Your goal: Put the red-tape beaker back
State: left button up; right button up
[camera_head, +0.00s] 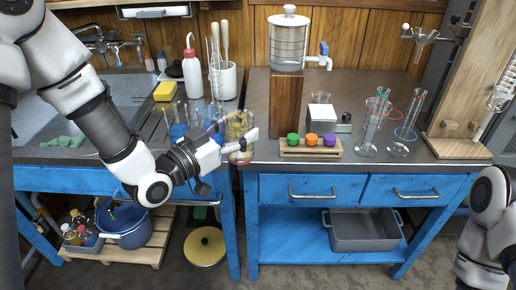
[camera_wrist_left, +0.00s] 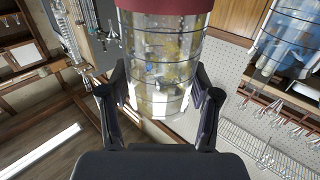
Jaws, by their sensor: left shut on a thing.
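My left gripper (camera_head: 243,141) is shut on the red-tape beaker, with one finger on each side of the glass. The beaker (camera_head: 238,123) is clear glass with yellowish tints, in front of the gap between the sink counter and the right bench. In the left wrist view the beaker (camera_wrist_left: 165,65) stands between the two fingers (camera_wrist_left: 160,100), with its dark red band at the top edge of the picture. Whether its base touches anything cannot be told. My right arm shows at the right edge, its gripper out of view.
A rack with green, orange and purple caps (camera_head: 311,151) sits at the right bench's front edge. Near it are a wooden block (camera_head: 285,103) under a clear tank (camera_head: 289,40) and tall glass cylinders (camera_head: 407,125). A wash bottle (camera_head: 192,75) and white utensil pot (camera_head: 229,80) stand behind the beaker.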

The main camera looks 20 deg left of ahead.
pick_arm(q)
jog(key=w+f, duration=0.1)
jog(key=w, duration=0.1)
jog(key=w+d+f+b, duration=0.1)
jog(key=w+f, duration=0.1)
jog(key=w, duration=0.1)
jog(key=w+d+f, duration=0.1)
jog(key=w, duration=0.1)
jog(key=shift+w+f, duration=0.2)
jog(key=shift+w, duration=0.15)
pick_arm(e)
notch_tip(320, 180, down, 3)
jog(key=shift+r, duration=0.1)
pick_arm(q)
jog(key=o, duration=1.3)
